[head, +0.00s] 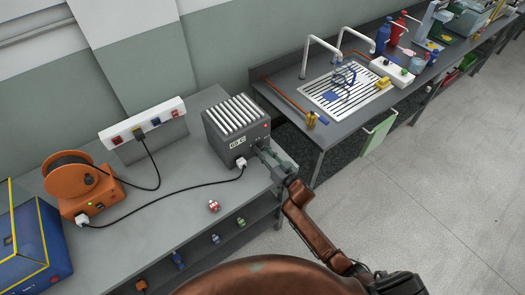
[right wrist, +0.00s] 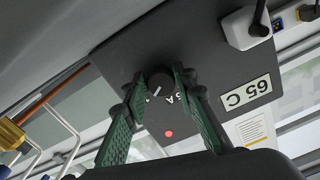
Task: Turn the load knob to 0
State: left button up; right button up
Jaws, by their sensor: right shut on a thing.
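In the head view my right gripper (head: 260,149) reaches the box front and hides the knob. Part of the dial marking shows beside the knob, but its numbers are mostly covered. My left gripper is not in view.
A white plug (head: 241,162) with a black cable sits in the box front, left of my gripper. An orange cable reel (head: 82,185), a power strip (head: 143,130) and a small red-and-white item (head: 214,206) are on the bench. A sink (head: 345,92) stands right.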

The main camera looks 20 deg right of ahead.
jog(key=shift+n, duration=1.5)
jog(key=n, duration=0.2)
jog(key=shift+d+n+p, duration=0.1)
jog(key=shift+n+p, duration=0.2)
jog(key=shift+n, duration=0.1)
jog(key=n, duration=0.5)
jog(key=shift+d+b, duration=0.1)
jog(key=shift+b, duration=0.2)
jog(key=n+b, duration=0.1)
jog(key=n, duration=0.5)
jog(key=shift+n+b, duration=0.35)
jog(key=shift+n, duration=0.05)
jog(key=n+b, duration=0.2)
jog(key=n, duration=0.4)
jog(key=shift+r, duration=0.2)
jog(key=shift+n, duration=0.3)
